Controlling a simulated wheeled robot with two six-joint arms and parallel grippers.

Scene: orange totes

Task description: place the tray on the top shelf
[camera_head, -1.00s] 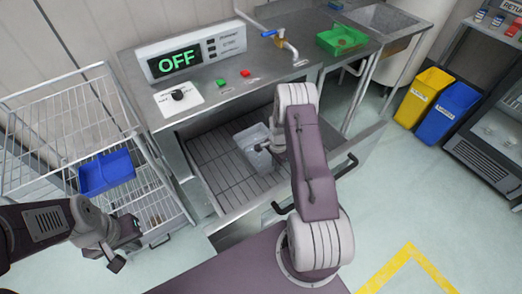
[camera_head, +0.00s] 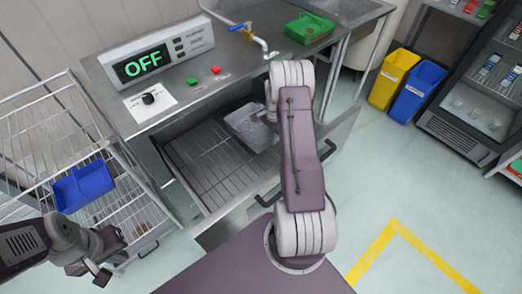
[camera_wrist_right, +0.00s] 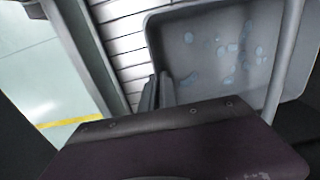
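A grey tray (camera_head: 248,130) is tilted above the wire bed of the machine's open drawer (camera_head: 205,165). In the right wrist view the tray (camera_wrist_right: 215,55) fills the upper right, with pale blue stains on its inside. My right gripper (camera_wrist_right: 158,90) is at the tray's near-left wall and appears shut on it; the arm hides this contact in the head view. My left gripper (camera_head: 110,262) is empty and looks open, beside the lower part of the wire rack (camera_head: 50,120). The rack has a top shelf and lower levels at the far left.
Yellow (camera_head: 393,78) and blue (camera_head: 417,92) bins stand right.

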